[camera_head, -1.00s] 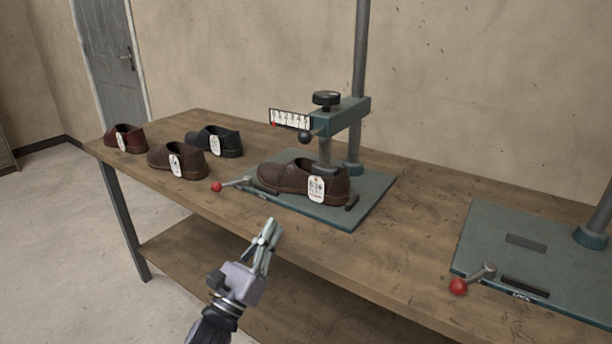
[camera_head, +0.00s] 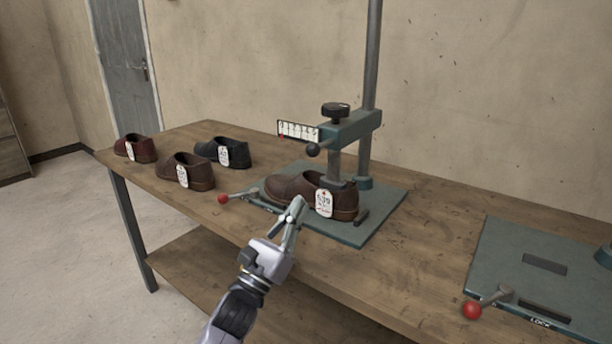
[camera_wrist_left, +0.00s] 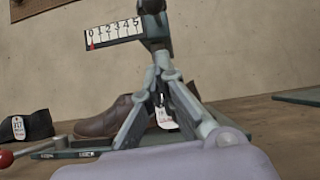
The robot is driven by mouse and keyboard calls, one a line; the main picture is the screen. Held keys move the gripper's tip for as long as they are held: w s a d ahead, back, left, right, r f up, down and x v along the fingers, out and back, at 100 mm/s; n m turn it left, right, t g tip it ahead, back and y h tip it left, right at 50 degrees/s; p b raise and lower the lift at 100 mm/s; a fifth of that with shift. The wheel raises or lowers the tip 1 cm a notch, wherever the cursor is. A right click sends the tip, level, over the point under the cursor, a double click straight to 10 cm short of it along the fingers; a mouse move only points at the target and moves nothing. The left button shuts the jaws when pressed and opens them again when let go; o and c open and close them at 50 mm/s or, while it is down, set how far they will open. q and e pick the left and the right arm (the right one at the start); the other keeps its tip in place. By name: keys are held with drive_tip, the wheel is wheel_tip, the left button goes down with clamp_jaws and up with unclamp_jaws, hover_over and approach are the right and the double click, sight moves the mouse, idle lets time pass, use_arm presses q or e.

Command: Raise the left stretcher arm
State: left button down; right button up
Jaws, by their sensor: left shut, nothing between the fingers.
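The left stretcher arm (camera_head: 350,128) is a teal block on a grey post, with a black knob on top and a dark ball handle (camera_head: 313,149) at its left end. It stands over a brown shoe (camera_head: 290,188) with a white tag, on a teal base plate (camera_head: 384,211). Its shaft reaches down into the shoe's opening. My left gripper (camera_head: 297,205) is shut and empty, in front of the shoe and below the ball handle. My right gripper is not in view.
A white number scale (camera_head: 299,131) with a red pointer is beside the arm. A red-knobbed lock lever (camera_head: 225,199) is at the plate's left edge. Three tagged shoes stand on the left of the wooden table (camera_head: 235,228). A second teal plate (camera_head: 500,261) is at right.

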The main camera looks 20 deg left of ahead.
sight(324, 144)
use_arm(q)
drive_tip(key=w+d+r, duration=0.1)
drive_tip(key=w+r, duration=0.2)
drive_tip(key=r, duration=0.3)
drive_tip(key=shift+w, duration=0.35)
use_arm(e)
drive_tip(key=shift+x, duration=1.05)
use_arm(q)
drive_tip(key=shift+p, duration=0.3)
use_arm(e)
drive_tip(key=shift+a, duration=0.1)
